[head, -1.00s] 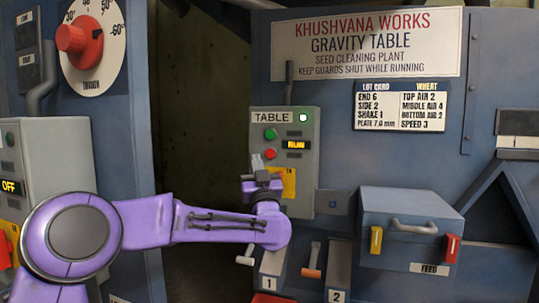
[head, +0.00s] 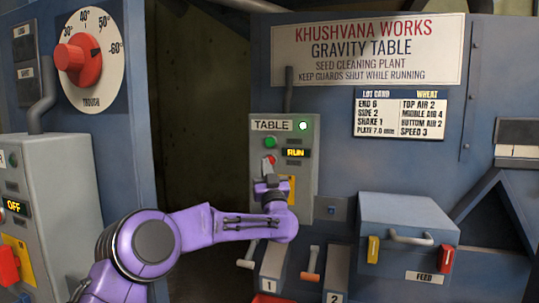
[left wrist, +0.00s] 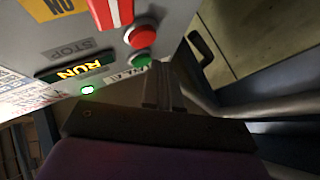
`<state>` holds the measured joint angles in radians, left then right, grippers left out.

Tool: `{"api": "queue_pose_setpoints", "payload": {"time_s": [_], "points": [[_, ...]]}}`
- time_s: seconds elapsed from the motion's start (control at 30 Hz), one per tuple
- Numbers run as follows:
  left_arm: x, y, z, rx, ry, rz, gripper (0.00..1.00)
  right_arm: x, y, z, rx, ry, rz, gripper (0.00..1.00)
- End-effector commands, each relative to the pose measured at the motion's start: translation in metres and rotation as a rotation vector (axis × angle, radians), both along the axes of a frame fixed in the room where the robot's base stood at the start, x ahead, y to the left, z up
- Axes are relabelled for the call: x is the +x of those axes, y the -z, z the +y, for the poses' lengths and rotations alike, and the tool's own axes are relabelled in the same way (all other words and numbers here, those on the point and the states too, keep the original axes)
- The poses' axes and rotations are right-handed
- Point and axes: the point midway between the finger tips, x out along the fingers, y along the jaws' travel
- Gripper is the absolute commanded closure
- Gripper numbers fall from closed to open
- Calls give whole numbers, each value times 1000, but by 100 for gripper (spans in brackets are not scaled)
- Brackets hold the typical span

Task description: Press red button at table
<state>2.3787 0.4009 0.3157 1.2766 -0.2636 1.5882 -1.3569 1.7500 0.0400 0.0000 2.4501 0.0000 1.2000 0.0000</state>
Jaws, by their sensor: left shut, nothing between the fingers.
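The grey TABLE control box (head: 310,165) is mounted on the blue machine panel. Its red button (head: 272,158) sits below the green button (head: 271,141) and is partly covered by my left gripper (head: 268,167). The display (head: 295,153) reads RUN and the green lamp (head: 303,126) is lit. My left gripper is shut and empty, with its tips just at the red button; I cannot tell if they touch. In the left wrist view, the red button (left wrist: 142,36) and green button (left wrist: 142,59) show beside the fingers (left wrist: 163,85). My right gripper is not seen.
A second grey box (head: 50,180) with an OFF display stands at the left under a red dial knob (head: 78,58). Below the TABLE box are levers marked 1 (head: 247,255) and 2 (head: 309,262). A FEED box (head: 408,225) is at the right.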

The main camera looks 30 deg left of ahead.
Motion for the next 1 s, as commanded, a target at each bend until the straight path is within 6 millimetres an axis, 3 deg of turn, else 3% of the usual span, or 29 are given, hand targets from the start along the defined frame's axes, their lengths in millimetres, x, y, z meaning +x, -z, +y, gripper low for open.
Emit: {"api": "queue_pose_setpoints", "payload": {"time_s": [0.2, 1.0], "points": [[10, 0, 2, 0, 2, 0, 100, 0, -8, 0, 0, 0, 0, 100], [10, 1, 2, 0, 1, 0, 100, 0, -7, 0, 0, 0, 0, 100]]}}
